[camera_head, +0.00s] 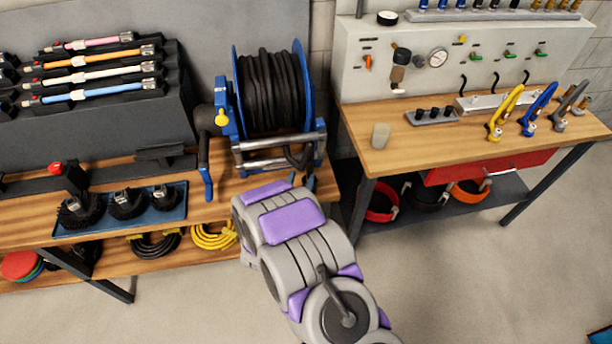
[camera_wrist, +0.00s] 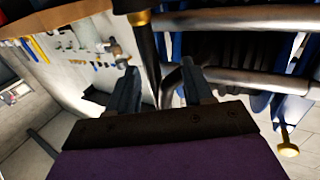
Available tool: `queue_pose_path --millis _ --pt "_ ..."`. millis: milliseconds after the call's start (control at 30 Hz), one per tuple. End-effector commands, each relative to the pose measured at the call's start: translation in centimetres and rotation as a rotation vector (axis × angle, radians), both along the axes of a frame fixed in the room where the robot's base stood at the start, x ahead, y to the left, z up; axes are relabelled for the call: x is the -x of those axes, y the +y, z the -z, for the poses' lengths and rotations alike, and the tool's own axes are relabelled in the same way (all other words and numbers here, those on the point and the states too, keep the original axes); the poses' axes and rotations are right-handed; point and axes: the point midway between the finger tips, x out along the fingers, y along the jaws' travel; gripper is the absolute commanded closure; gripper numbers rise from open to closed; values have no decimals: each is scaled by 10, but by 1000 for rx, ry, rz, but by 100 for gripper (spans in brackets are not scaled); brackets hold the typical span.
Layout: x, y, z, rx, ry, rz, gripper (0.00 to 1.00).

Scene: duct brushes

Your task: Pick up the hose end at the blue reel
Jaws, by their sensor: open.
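The blue reel (camera_head: 238,95) stands at the right end of the left bench, wound with black hose (camera_head: 270,90). The hose's free part (camera_head: 300,158) comes out by the metal guide bars and hangs toward my gripper (camera_head: 302,181). In the wrist view my gripper (camera_wrist: 158,84) is open, its two fingers apart. A dark tapered hose end (camera_wrist: 148,55) with a brass ring (camera_wrist: 138,18) shows between and beyond the fingers. I cannot tell whether it touches either finger. The reel's metal bars (camera_wrist: 235,20) are close on the right. My arm hides the bench edge below.
A crank handle (camera_head: 206,185) hangs at the reel's left. A blue tray (camera_head: 172,212) with black brushes sits on the left bench. The right bench (camera_head: 400,150) holds a pale cup (camera_head: 380,135) and coloured hose fittings. A gap separates the benches.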

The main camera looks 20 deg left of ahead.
Motion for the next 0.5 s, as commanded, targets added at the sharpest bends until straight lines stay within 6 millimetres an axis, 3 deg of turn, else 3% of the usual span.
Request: queue_pose_path --millis 167,500 --pt "-11 -5 -1 -6 0 3 49" --pt "-53 4 6 1 -1 2 49"
